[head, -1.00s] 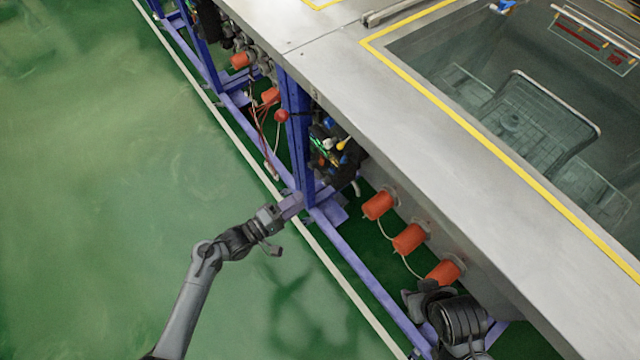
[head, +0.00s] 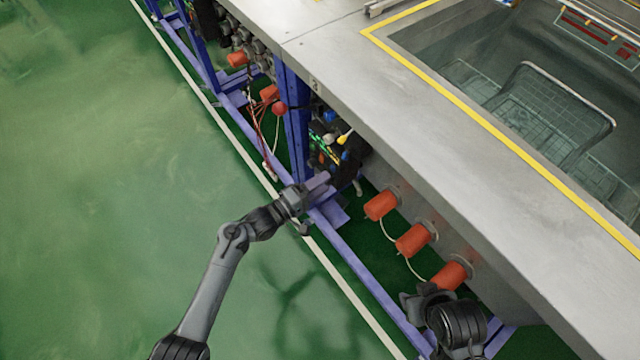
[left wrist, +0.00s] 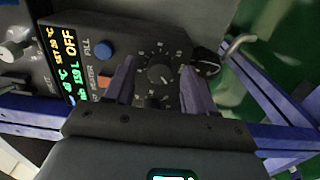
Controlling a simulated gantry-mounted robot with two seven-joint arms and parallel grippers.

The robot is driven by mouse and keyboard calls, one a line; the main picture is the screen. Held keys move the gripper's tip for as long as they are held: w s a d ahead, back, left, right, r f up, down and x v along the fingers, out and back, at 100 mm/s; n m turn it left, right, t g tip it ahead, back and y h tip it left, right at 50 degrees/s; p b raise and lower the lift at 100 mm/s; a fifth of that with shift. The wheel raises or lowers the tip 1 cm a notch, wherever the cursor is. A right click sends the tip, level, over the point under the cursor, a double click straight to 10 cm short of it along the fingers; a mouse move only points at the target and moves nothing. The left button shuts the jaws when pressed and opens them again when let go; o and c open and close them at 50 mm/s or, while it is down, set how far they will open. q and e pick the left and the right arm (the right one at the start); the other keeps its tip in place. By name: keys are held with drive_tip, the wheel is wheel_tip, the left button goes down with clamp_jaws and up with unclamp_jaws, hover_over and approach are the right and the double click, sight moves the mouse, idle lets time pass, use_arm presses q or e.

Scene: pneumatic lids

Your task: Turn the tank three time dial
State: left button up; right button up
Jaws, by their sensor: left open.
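A dark control panel (left wrist: 95,30) fills the upper part of the left wrist view, with a lit display (left wrist: 68,65) reading OFF. A round black dial (left wrist: 160,73) with numbers around it sits between the two fingers of my left gripper (left wrist: 157,65). The fingers are open, one on each side of the dial; I cannot tell whether they touch it. In the head view my left gripper (head: 322,184) is by the panel (head: 343,155) under the bench edge. My right gripper (head: 422,298) is at the lower right, its fingers unclear. I cannot read which tank the dial belongs to.
A blue button (left wrist: 105,48) and an orange switch (left wrist: 106,80) are left of the dial; another black knob (left wrist: 206,62) is close right. A blue frame post (head: 297,130) stands beside the panel. Orange cylinders (head: 413,240) line the bench's underside. Green floor (head: 110,200) is clear.

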use_arm(q)
clamp_jaws()
drive_tip(key=shift+m, duration=0.3)
drive_tip(key=shift+m+p, duration=0.4)
drive_tip(key=shift+m, duration=12.6)
